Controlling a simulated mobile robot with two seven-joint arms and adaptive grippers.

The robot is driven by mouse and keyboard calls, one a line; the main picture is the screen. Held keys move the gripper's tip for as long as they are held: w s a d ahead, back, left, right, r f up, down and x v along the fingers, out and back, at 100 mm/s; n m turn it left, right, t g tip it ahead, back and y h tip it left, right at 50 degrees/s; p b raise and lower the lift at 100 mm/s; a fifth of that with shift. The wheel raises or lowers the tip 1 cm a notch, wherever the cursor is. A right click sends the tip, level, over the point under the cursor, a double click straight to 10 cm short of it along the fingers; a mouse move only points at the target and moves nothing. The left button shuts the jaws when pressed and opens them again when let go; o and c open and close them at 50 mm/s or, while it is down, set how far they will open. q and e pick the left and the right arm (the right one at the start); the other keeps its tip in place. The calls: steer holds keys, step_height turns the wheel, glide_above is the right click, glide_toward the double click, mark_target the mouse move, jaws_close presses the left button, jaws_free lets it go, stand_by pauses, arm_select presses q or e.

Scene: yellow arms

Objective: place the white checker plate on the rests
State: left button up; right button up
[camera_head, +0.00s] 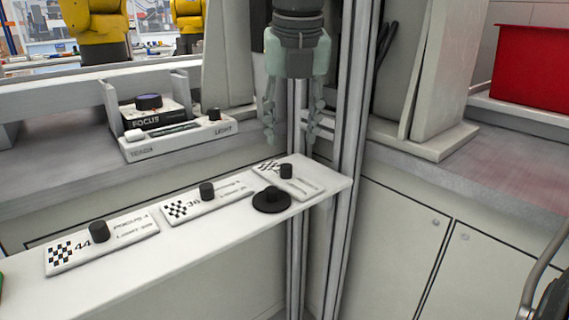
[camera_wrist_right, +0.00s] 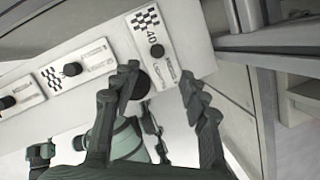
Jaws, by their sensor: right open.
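Three white checker plates with black knobs lie in a row on a white shelf (camera_head: 130,275): plate 44 (camera_head: 130,233), plate 36 (camera_head: 228,197) and plate 40 (camera_head: 300,187) near its right end. Plate 40 (camera_wrist_right: 147,32) also shows in the right wrist view, lying between and beyond my fingertips. My right gripper (camera_head: 291,138) hangs above that end of the shelf, open and empty, apart from the plates. It also shows in the right wrist view (camera_wrist_right: 160,75). I cannot identify the rests with certainty.
A round black disc (camera_head: 271,201) lies in front of plate 40. Behind the shelf, a white unit (camera_head: 190,138) with a black block sits on a grey counter. A metal post (camera_head: 352,130) stands close behind my gripper. A red bin (camera_head: 530,68) is at the right.

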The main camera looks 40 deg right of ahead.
mark_target(286, 166)
steer(key=x, duration=0.5)
steer(key=w+x, duration=0.1)
steer(key=x, duration=0.1)
steer(key=shift+f, duration=0.25)
steer(key=shift+c, duration=0.5)
jaws_close()
